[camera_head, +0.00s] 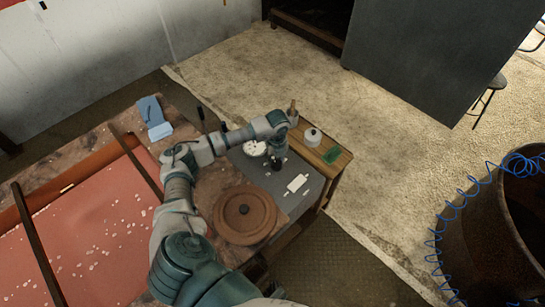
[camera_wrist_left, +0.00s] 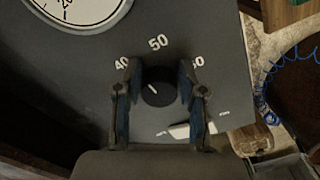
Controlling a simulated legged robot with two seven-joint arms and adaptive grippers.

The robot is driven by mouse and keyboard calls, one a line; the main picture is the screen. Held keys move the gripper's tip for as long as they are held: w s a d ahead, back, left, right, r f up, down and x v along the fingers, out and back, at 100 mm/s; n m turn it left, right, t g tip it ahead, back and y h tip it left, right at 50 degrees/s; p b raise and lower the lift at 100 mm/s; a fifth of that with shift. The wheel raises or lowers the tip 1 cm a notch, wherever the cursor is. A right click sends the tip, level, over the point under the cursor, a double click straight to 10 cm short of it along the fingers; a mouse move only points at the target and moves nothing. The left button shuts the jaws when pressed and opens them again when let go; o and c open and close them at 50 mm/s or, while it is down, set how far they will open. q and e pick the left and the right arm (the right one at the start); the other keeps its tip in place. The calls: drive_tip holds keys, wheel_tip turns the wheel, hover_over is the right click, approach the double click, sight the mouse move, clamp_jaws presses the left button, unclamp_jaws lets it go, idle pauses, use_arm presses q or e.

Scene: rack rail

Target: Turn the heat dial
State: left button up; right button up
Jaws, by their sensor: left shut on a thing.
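The heat dial (camera_wrist_left: 158,94) is a small round black knob on a dark grey panel (camera_wrist_left: 90,62). A small light mark shows on its face, and the numbers 40, 50 and 60 are printed around it. In the wrist view my left gripper (camera_wrist_left: 159,76) has one finger on each side of the dial and is shut on it. In the head view my left arm reaches over the panel (camera_head: 311,180), with the left gripper (camera_head: 277,160) low over it. The dial is mostly hidden there by the gripper. My right gripper is not in view.
A white round gauge (camera_head: 254,148) and a white plate (camera_head: 298,184) are on the panel near the gripper. A round brown lid (camera_head: 244,214) lies nearby. A small wooden table (camera_head: 337,163) holds a white pot (camera_head: 312,137) and a green item (camera_head: 332,155).

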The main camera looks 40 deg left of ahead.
sight(279, 165)
use_arm(q)
drive_tip(key=shift+o, duration=0.3)
drive_tip(key=shift+s+d+m, duration=0.35)
drive_tip(key=shift+d+m, duration=0.35)
drive_tip(key=shift+d, duration=0.2)
drive_tip(key=shift+s+d+r, duration=0.15)
drive_tip(key=shift+s+d, duration=0.05)
drive_tip(key=shift+d, duration=0.05)
drive_tip(key=shift+d+r, duration=0.2)
drive_tip(key=shift+a, duration=0.55)
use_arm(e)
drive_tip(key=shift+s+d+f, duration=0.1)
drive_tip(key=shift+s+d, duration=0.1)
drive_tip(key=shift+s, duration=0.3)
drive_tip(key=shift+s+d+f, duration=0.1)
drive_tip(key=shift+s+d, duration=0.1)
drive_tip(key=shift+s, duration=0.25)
use_arm(q)
drive_tip(key=shift+w+a, duration=0.1)
drive_tip(key=shift+w, duration=0.05)
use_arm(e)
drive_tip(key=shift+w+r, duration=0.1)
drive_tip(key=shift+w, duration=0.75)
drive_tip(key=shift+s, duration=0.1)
